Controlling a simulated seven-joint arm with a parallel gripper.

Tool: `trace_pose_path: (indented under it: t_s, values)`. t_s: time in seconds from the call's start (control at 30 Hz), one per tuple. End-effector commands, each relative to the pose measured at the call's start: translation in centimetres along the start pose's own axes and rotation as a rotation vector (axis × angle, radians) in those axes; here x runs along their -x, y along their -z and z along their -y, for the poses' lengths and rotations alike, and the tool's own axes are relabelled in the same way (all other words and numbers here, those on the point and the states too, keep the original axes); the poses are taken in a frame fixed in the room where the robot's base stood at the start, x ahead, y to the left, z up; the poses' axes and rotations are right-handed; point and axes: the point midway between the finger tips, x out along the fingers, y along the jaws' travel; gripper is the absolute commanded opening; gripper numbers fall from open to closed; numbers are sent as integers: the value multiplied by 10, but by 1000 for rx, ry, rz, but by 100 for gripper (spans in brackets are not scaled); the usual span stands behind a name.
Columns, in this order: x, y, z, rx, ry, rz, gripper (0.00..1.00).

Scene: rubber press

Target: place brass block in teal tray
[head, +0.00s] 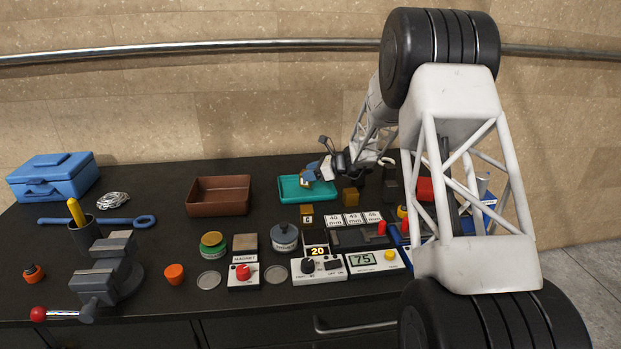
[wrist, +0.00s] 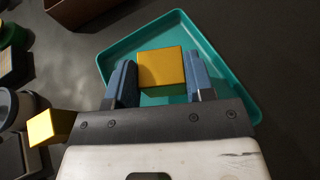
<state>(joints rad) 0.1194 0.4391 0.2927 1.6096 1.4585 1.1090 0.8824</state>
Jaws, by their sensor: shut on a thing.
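My gripper (head: 313,175) is shut on a brass block (wrist: 161,67); its blue fingers (wrist: 161,82) press the block's two sides in the wrist view. The teal tray (wrist: 222,83) lies under the block, and the block appears within the tray's outline. In the head view the teal tray (head: 291,195) sits at the back middle of the black table, with the gripper over it. The held block is small and partly hidden there. Whether it touches the tray floor cannot be told.
A brown tray (head: 218,198) stands left of the teal tray. Jars, label plates and a control box (head: 318,266) crowd the front. A vise (head: 107,270) is at left.

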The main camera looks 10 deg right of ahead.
Motion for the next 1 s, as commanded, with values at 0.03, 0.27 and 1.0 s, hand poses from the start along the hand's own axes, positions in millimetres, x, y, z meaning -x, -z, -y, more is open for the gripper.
trace_pose_path:
  t_s: [0.03, 0.27, 1.0]
  values:
    - [-2, 5, 0, 0, 0, 0, 10]
    - [-7, 17, 0, 2, 0, 0, 10]
    - [-8, 20, 0, 1, 0, 0, 74]
